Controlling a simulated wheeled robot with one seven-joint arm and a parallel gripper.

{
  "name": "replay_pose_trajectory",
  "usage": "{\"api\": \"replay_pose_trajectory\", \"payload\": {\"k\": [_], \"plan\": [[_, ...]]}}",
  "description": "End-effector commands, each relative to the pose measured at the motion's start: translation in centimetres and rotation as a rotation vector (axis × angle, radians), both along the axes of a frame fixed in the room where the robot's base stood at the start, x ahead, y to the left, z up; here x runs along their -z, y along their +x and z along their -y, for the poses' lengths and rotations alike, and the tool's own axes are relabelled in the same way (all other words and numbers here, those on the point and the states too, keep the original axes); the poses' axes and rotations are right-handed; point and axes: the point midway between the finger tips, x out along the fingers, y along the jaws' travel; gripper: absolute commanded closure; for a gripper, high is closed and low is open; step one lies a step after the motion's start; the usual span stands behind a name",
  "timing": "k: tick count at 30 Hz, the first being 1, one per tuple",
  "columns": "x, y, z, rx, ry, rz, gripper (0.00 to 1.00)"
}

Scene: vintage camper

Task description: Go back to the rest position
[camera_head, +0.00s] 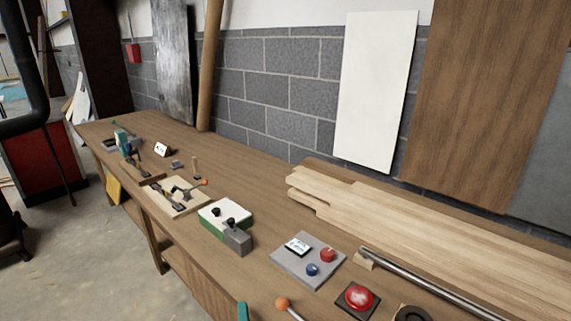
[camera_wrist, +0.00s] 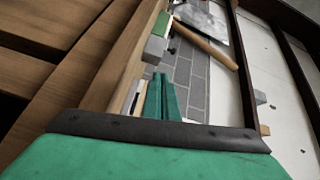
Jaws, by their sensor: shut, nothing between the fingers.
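My gripper (camera_wrist: 162,98) shows in the wrist view with its two green fingers together, shut and empty. The fingers point along the wooden workbench towards the grey block wall, and nothing is held between them. A small teal piece shows at the bottom edge of the head view; I cannot tell whether it is my gripper. The rest of my arm is not clearly seen in the head view.
The long workbench (camera_head: 239,158) carries a green-and-white box (camera_head: 226,214), a grey panel with knobs (camera_head: 307,262), a red button (camera_head: 358,297), a metal rod (camera_head: 425,281) and stacked boards (camera_head: 400,208). A wooden pole (camera_head: 211,65) leans on the wall. Open floor lies left.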

Motion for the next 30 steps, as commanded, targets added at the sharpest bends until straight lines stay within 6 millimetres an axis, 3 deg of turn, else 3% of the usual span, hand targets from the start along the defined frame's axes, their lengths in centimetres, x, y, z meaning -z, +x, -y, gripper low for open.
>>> {"api": "replay_pose_trajectory", "payload": {"k": [8,16,24,30], "plan": [[4.7,-5.4,3.4,0.028,-0.232,0.01,1.0],[8.9,-13.5,6.9,0.045,-0.542,0.018,1.0],[11.0,-22.0,9.4,0.051,-0.836,0.014,1.0],[11.2,-28.2,10.5,0.046,-1.041,0.001,1.0]]}}
